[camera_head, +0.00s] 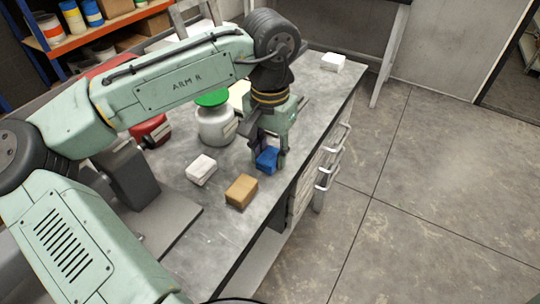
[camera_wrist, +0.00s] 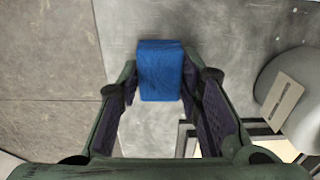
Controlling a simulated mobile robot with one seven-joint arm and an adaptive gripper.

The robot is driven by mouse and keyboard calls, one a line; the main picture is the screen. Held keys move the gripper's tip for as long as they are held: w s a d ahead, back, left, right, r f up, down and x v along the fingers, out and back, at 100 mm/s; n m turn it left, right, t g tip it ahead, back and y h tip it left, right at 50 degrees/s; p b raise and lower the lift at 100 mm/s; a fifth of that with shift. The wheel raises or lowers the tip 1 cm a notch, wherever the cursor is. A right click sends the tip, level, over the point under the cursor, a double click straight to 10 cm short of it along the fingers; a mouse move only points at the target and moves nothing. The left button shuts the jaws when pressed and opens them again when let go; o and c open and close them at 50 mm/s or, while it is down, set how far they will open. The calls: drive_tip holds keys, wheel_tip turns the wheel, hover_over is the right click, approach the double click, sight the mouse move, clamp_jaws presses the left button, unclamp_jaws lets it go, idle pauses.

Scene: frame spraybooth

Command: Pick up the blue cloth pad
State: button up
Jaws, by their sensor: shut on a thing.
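The blue cloth pad (camera_head: 267,160) is a small blue block near the right edge of the grey bench (camera_head: 222,229). My gripper (camera_head: 268,165) points down over it and is shut on it, with a finger on either side. In the wrist view the blue pad (camera_wrist: 160,70) sits between the fingertips of my gripper (camera_wrist: 161,88), its far part reaching past them. The grey bench surface shows around it there. I cannot tell whether the pad touches the bench or is just above it.
A tan block (camera_head: 241,191) and a white block (camera_head: 201,169) lie close by, to the left. A white jar with a green lid (camera_head: 215,124) stands behind them. Another white block (camera_head: 332,62) lies at the far end. Drawer handles (camera_head: 323,180) stick out below the right edge.

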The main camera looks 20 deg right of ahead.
sight(271, 158)
wheel_tip(271, 158, up, 4)
drive_tip(key=p, duration=0.4)
drive_tip(key=shift+f, duration=0.15)
drive_tip(key=shift+s+a, duration=0.1)
drive_tip(key=shift+s, duration=0.25)
drive_tip(key=s+a+r, duration=0.1)
drive_tip(key=s+a, duration=0.2)
drive_tip(key=s, duration=1.2)
drive_tip(key=shift+r, duration=0.15)
drive_tip(key=shift+a, duration=0.1)
drive_tip(key=shift+o, duration=1)
drive_tip(key=c, duration=0.4)
